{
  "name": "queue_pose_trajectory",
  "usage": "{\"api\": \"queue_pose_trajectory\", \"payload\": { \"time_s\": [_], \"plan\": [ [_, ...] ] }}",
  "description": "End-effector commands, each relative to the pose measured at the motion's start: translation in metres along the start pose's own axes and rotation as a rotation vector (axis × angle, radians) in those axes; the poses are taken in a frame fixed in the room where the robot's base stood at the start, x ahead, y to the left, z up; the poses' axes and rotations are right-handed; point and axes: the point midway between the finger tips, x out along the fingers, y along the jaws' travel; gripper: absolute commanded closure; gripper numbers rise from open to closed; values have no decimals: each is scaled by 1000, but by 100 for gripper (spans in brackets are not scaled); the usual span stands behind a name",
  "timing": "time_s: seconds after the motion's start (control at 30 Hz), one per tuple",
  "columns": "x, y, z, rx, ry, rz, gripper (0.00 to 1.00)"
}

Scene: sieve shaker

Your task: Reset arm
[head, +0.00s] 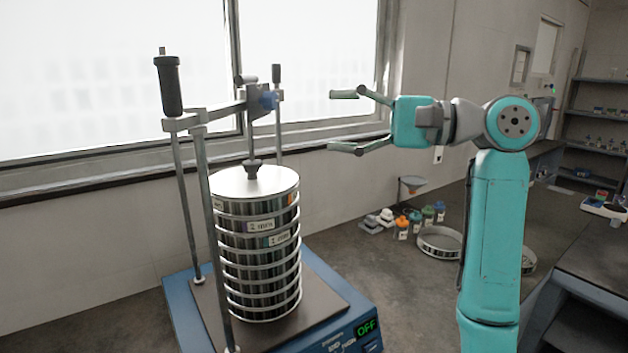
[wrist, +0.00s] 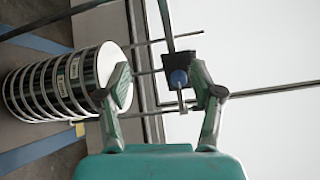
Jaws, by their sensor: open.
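My gripper (head: 346,121) is open and empty in the head view, held in the air to the right of the sieve shaker's clamp. It points left. In the wrist view my gripper (wrist: 168,88) has its fingers spread, with the blue clamp knob (wrist: 179,78) seen between them. The sieve stack (head: 258,250) stands upright on the blue shaker base (head: 365,308), whose display reads OFF. The clamp bar (head: 215,115) spans the rods above the stack, and its central foot meets the lid. The stack also shows sideways in the wrist view (wrist: 55,85).
A loose sieve ring (head: 440,243) lies on the dark bench behind my arm. Several small bottles (head: 415,220) and a funnel (head: 412,184) are near the wall. A tall black handle (head: 168,85) rises at the left rod. The air around my gripper is clear.

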Motion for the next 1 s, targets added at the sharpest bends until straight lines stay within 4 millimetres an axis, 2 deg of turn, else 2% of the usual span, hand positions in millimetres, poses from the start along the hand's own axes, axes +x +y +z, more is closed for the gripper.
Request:
{"api": "queue_pose_trajectory", "payload": {
  "time_s": [0.27,0.47,0.57,0.8,1.0],
  "plan": [
    [4,34,-23,9,54,-41,34],
    [6,75,-47,13,123,-81,34],
    [6,107,-63,15,178,-105,34],
    [1,205,-96,-1,355,-145,34],
    [-11,290,-108,-33,512,-140,34]
  ]
}}
